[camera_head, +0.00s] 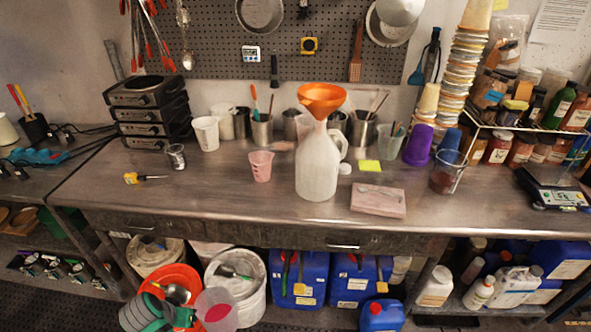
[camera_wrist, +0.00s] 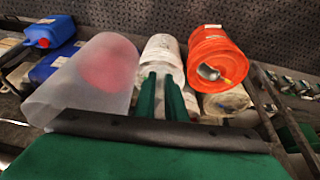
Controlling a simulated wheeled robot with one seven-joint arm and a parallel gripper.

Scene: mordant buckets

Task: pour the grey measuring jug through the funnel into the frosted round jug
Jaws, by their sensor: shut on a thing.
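The frosted round jug (camera_head: 317,168) stands upright on the metal bench, with its handle on the right. The orange funnel (camera_head: 322,96) sits in its mouth. The grey measuring jug (camera_head: 217,309) is translucent, with red liquid inside, and is held in front of and below the bench edge. It fills the left of the wrist view (camera_wrist: 88,82). My green gripper (camera_head: 186,314) is at the jug's left side in the head view. It is shut on the jug; its fingers (camera_wrist: 162,84) show beside the jug in the wrist view, where the gripped part is hard to make out.
A pink cup (camera_head: 260,166) stands left of the frosted jug, and a pinkish block (camera_head: 378,200) lies to its right. A dark-stained clear cup (camera_head: 447,172) is farther right. An orange bucket (camera_head: 182,275) and white bucket (camera_head: 249,284) stand under the bench, beyond my gripper.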

